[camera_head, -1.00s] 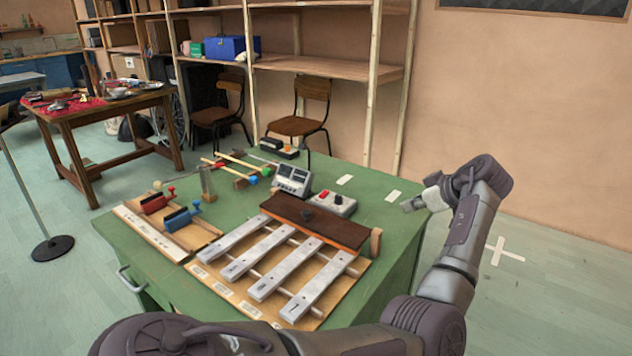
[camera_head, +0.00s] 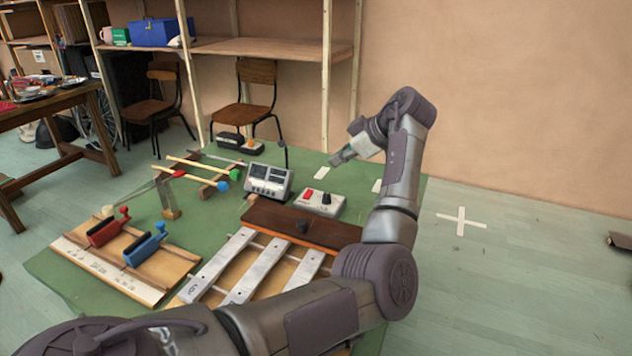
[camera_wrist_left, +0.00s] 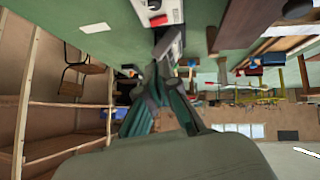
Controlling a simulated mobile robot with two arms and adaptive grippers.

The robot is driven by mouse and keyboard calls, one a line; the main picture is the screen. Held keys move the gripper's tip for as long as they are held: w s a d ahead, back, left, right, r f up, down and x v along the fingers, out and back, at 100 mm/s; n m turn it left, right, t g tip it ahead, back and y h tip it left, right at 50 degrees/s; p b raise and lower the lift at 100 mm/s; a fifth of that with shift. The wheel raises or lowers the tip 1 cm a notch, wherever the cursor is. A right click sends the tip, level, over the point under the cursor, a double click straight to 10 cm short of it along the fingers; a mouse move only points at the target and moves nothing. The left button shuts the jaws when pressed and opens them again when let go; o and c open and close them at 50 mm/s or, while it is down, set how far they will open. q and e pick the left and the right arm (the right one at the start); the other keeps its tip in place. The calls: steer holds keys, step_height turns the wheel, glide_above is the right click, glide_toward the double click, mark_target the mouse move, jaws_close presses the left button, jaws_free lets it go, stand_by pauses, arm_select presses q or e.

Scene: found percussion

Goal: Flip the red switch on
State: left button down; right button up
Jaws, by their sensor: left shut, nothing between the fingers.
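The red switch (camera_head: 308,194) sits on top of a small pale box (camera_head: 320,206), beside a black knob (camera_head: 326,197). The box stands on the green table, right of a grey meter and behind a dark brown bar. In the left wrist view the box (camera_wrist_left: 148,5) is at the top edge, with a red part (camera_wrist_left: 158,20) on it. My left gripper (camera_head: 336,159) is shut and empty, beyond and above the box, apart from it. Its fingers also show in the left wrist view (camera_wrist_left: 163,78). My right gripper is not in view.
The grey meter (camera_head: 268,181) stands left of the box. The brown bar (camera_head: 300,226) and metal chime bars (camera_head: 215,265) lie in front. Red (camera_head: 106,230) and blue (camera_head: 146,247) blocks and mallets are at left.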

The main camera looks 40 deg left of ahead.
arm_select(q)
glide_above(315, 197)
steer(key=f, duration=0.5)
steer(key=s+f, duration=0.1)
steer(key=f, duration=0.1)
steer(key=shift+a+f, duration=0.1)
steer(key=shift+f, duration=0.05)
steer(key=shift+w+f+b, duration=0.2)
steer(key=shift+f, duration=0.45)
steer(key=shift+w+f+b, duration=0.15)
steer(key=shift+f+b, duration=0.05)
steer(key=shift+f, duration=0.4)
steer(key=shift+w+f, duration=0.15)
steer(key=shift+f, duration=0.35)
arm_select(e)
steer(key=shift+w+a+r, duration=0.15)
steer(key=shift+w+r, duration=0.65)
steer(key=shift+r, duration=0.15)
